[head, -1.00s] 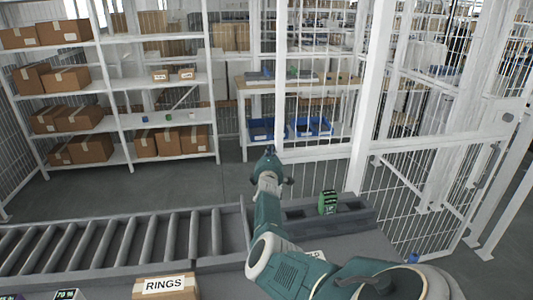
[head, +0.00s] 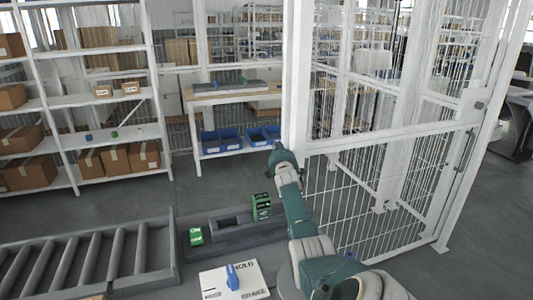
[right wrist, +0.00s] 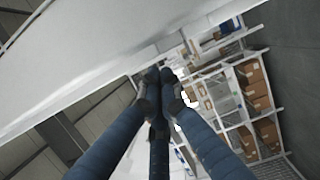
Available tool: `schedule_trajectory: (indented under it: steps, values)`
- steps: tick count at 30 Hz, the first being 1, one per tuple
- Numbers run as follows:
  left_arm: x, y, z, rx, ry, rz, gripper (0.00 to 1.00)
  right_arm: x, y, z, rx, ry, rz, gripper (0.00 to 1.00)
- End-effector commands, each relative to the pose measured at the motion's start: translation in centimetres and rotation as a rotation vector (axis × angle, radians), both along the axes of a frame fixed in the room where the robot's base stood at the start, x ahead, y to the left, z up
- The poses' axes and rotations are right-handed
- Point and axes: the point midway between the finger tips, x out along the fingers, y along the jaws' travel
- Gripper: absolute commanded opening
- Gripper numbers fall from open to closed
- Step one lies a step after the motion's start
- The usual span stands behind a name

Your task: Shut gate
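The gate appears to be the white-framed mesh panel (head: 390,138) right of centre in the head view. A dark handle-like bar (head: 466,150) and a small grey plate (head: 480,105) are at its right side. I cannot tell how far it stands open. My right gripper (head: 272,170) is just left of the thick white post (head: 297,80) at the panel's left side; contact cannot be told. In the right wrist view its blue-grey fingers (right wrist: 159,76) come together at the tips, with nothing seen between them. A broad white surface (right wrist: 90,55) fills the upper left there. My left gripper is out of view.
A roller conveyor (head: 90,260) and a grey tray (head: 245,228) lie in front. A green block (head: 261,207) stands at the tray. A white board (head: 255,278) bears a blue lever-like piece (head: 232,277). Shelves with boxes (head: 105,60) and a workbench (head: 215,97) stand behind open grey floor.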

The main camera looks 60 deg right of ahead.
Motion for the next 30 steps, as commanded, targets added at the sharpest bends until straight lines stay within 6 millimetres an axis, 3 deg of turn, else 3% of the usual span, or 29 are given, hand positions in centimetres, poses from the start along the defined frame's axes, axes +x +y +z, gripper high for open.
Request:
schedule_trajectory:
  steps: [6,20,30]
  values:
    - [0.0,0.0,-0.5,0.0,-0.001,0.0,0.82,-0.9,-1.1,-0.1,-0.001,0.001,0.0,0.0]
    - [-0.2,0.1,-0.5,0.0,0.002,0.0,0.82,-1.0,-1.2,0.0,0.0,-0.001,0.0,0.0]
    - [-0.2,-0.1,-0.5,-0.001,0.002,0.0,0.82,-2.1,0.6,-0.1,-0.002,0.002,0.003,0.0]
